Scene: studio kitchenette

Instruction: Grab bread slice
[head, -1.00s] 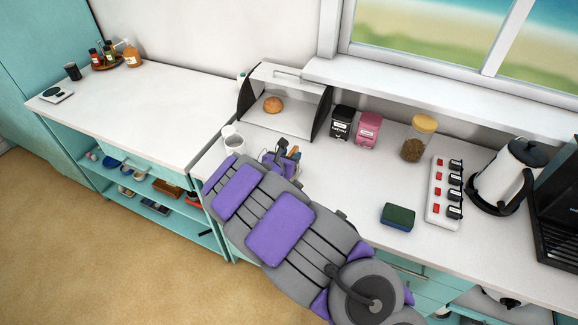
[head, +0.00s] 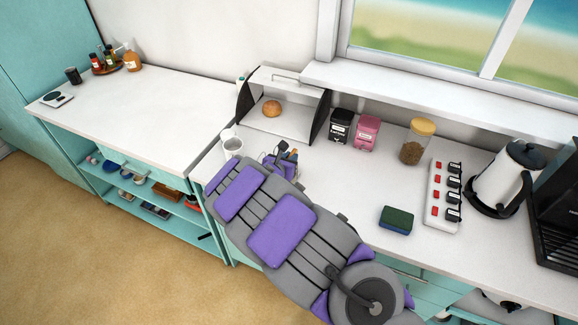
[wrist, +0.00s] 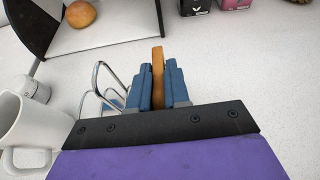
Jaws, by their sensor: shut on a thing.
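My gripper (wrist: 161,88) is shut on a brown bread slice (wrist: 157,70), seen edge-on between the blue fingers in the wrist view. The slice's lower part is hidden by the fingers. A wire rack (wrist: 100,88) stands just left of the fingers; whether the slice is clear of it I cannot tell. In the head view my gripper (head: 287,158) is over the counter, in front of the open bread box, and my arm hides much of it.
A white mug (wrist: 28,130) stands close on the left. The bread box (head: 318,115) behind holds a round bun (head: 271,108). Black and pink canisters (head: 367,132), a jar (head: 416,142) and a sponge (head: 396,220) stand to the right. The counter between is clear.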

